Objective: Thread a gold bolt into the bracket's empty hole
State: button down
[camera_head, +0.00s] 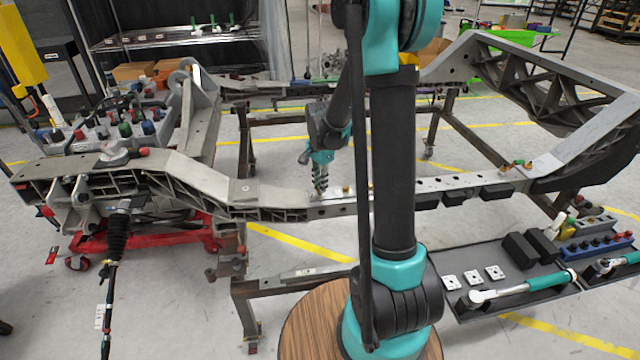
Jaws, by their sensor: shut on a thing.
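The chassis rail (440,184) runs across the middle of the camera_head view. A small pale bracket (334,197) lies on its top face, partly hidden by my arm. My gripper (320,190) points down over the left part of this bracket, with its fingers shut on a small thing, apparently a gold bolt. The bolt is mostly hidden by the fingers, and I cannot tell whether its tip is in the hole. Another gold bolt (346,190) stands in the bracket just right of the gripper.
A dark tray (500,311) at the lower right holds white plates (473,277), a torque wrench (525,287) and a blue socket holder (597,245). Several small fittings (516,164) sit on the rail's right part. My arm blocks the centre of the view.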

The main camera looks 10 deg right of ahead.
jog(key=shift+f, duration=0.1)
jog(key=n, duration=0.5)
jog(key=shift+s, duration=0.1)
jog(key=n, duration=0.5)
jog(key=m, duration=0.4)
jog(key=shift+f, duration=0.1)
jog(key=m, duration=0.7)
jog(key=shift+f+m, duration=0.1)
jog(key=shift+m, duration=1.7)
